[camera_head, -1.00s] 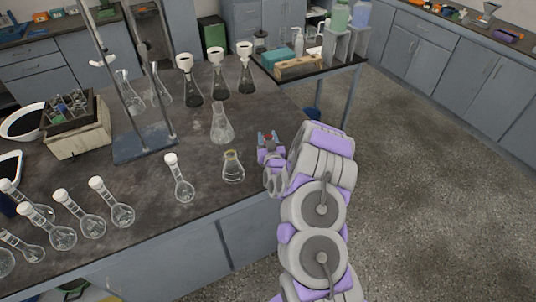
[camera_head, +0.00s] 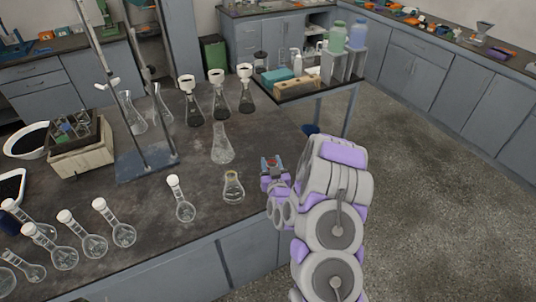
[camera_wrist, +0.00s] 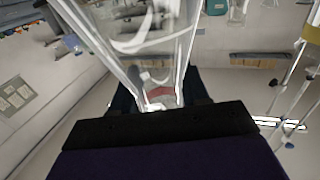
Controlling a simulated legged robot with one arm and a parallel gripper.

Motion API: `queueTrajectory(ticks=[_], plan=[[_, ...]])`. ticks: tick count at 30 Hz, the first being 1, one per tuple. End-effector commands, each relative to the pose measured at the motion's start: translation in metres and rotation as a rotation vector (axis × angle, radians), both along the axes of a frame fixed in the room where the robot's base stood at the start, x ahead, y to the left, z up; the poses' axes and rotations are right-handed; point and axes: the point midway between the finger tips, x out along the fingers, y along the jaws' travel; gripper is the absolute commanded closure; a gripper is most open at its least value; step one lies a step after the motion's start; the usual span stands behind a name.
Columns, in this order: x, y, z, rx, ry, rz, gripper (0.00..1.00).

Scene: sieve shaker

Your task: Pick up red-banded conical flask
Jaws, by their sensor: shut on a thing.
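My gripper (camera_head: 271,163) is at the right edge of the dark bench in the head view, just right of a conical flask with a yellowish band (camera_head: 233,187). In the wrist view the jaws (camera_wrist: 160,104) are shut on the neck of a clear glass vessel, the red-banded conical flask; its red band (camera_wrist: 160,92) shows between them. Its clear glass (camera_wrist: 150,45) widens toward the top of that view. In the head view a small spot of red shows at the jaws, but the flask's body cannot be made out there.
Another clear conical flask (camera_head: 221,145) stands behind the yellowish-banded one. A volumetric flask (camera_head: 181,200) stands to the left, with several more farther left. A metal stand (camera_head: 148,166) and dark flasks with funnels (camera_head: 218,105) stand behind. Open floor (camera_head: 430,200) lies to the right.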

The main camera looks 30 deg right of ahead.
Motion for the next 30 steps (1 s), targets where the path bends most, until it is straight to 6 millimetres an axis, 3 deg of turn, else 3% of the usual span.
queueTrajectory(ticks=[2,9,30], plan=[[-0.017,0.004,0.002,0.002,0.009,0.001,1.0],[-0.04,0.01,0.008,0.001,0.005,0.0,1.0],[-0.086,0.02,0.008,0.001,0.004,0.0,1.0]])
